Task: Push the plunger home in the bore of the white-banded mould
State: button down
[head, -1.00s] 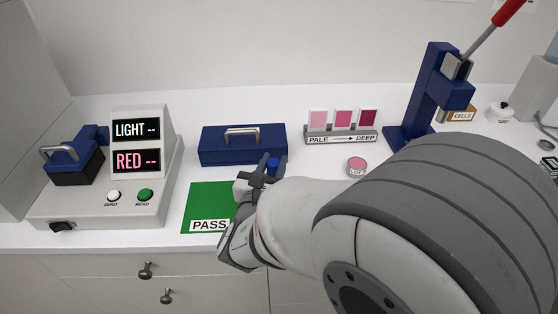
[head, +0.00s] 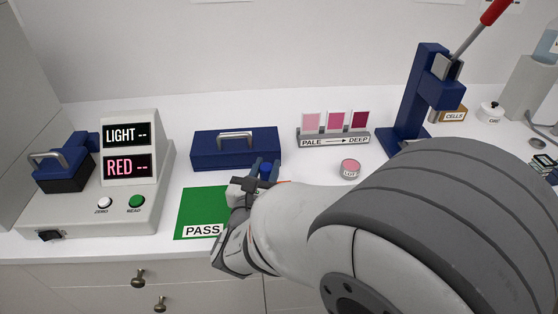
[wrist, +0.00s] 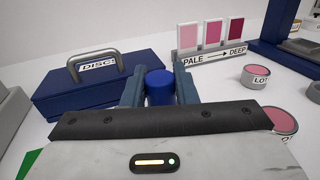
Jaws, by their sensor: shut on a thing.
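My gripper (head: 266,167) is shut on a blue cylindrical piece, probably the plunger (head: 267,172), just in front of the blue box. In the wrist view, the plunger's round blue top (wrist: 159,86) stands upright between the two fingers of my gripper (wrist: 160,80). Its lower part is hidden behind the gripper body. No white-banded mould shows in either view, so I cannot tell whether the plunger is in a bore or how deep it sits.
The blue DISC box (head: 236,148) stands close behind the gripper. A green PASS mat (head: 198,211) lies left. A LOT jar (head: 349,167) stands right; another pink-topped jar (wrist: 282,120) is close beside the gripper. A colour-chip stand (head: 333,137) and blue press (head: 414,105) stand behind.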

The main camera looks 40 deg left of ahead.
jog(key=shift+f+b, duration=1.25)
jog(key=shift+f, duration=0.05)
jog(key=c, duration=1.1)
grip_release()
jog(key=shift+s, duration=0.1)
jog(key=v, duration=0.7)
jog(key=shift+s+d, duration=0.2)
jog(key=shift+s, duration=0.1)
